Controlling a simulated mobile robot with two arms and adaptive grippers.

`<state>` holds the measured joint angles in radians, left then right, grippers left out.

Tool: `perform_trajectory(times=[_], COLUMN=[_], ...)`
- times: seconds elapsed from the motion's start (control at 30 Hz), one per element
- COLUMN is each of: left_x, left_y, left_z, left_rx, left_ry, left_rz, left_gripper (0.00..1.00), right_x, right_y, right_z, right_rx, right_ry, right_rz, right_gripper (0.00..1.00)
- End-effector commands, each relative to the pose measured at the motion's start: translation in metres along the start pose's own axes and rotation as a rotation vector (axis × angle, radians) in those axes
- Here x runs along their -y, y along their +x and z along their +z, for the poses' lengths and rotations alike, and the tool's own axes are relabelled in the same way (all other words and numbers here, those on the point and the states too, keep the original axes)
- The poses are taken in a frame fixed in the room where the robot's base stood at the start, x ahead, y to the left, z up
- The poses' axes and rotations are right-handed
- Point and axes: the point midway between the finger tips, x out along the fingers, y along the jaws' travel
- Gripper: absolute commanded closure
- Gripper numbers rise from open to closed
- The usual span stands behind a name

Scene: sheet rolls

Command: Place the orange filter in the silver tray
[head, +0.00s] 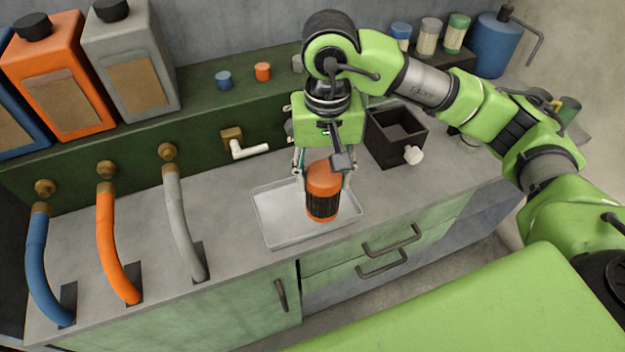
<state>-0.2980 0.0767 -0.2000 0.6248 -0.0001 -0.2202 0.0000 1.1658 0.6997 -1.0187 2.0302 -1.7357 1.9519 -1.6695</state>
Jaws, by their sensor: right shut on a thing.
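The orange filter (324,178) has an orange top and bottom and a dark ribbed middle. My right gripper (324,172) points down from above and is shut on the orange filter, a finger at each side. I cannot tell whether the filter's base touches the tray floor or hangs just above it. My left gripper is not in view.
A dark open box (385,153) with a white knob stands right of the tray. A white-handled tap (250,151) is on the green backboard behind it. Blue, orange and grey hoses (182,222) stand at the left. Bottles line the back ledge.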

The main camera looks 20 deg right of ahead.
Motion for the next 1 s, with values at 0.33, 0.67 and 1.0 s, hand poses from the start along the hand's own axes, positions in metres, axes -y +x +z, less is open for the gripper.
perform_trajectory(times=[0.33,0.67,1.0], left_x=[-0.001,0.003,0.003], left_y=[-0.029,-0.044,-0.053], left_z=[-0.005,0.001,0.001], left_rx=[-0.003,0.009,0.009], left_ry=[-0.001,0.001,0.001], left_rz=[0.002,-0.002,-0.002], left_gripper=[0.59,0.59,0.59], right_x=[0.003,0.003,0.004], right_y=[0.051,0.080,0.105], right_z=[-0.066,-0.084,-0.085], right_rx=[0.004,0.004,-0.002], right_ry=[0.004,0.002,0.001], right_rz=[0.000,0.001,-0.002], right_gripper=[1.00,1.00,1.00])
